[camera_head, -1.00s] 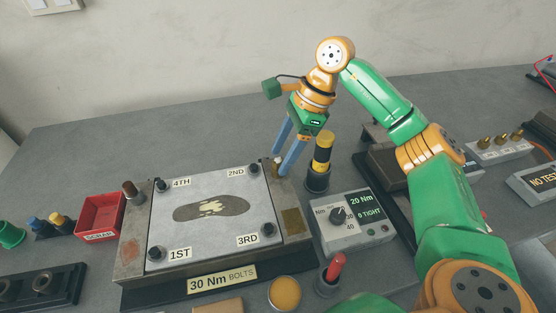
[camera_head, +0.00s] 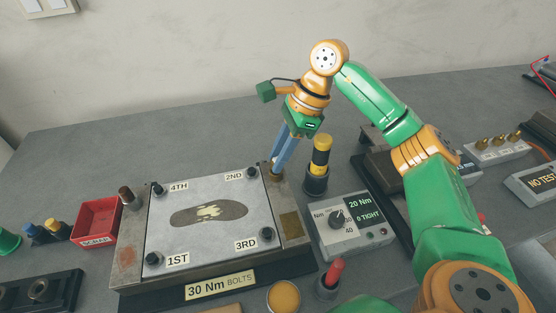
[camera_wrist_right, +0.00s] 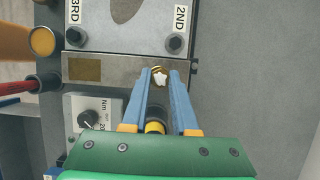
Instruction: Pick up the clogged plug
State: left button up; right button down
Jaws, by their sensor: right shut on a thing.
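The clogged plug (camera_wrist_right: 160,78) is a small brass-rimmed piece with a whitish top. It sits at the right side block of the mold, near the bolt marked 2ND. My right gripper (camera_head: 278,168) points down at it with its two blue fingers drawn together. In the right wrist view the fingertips (camera_wrist_right: 161,73) are on either side of the plug, shut on it. In the head view the fingers mostly hide the plug. My left gripper is not in view.
The mold plate (camera_head: 165,225) with numbered bolts fills the middle left. A yellow-and-black tool in a holder (camera_head: 318,165) stands close right of the gripper. A torque box (camera_head: 350,238) lies in front. The red scrap bin (camera_head: 95,220) is at left.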

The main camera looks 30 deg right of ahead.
notch_tip(320, 180, up, 2)
jog(key=shift+r, duration=0.15)
jog(key=s+d+r+p, duration=0.1)
jog(key=s+d+r, duration=0.2)
jog(key=s+r, duration=0.6)
jog(key=s, duration=0.4)
jog(key=shift+s+r, duration=0.35)
jog(key=shift+s, duration=0.05)
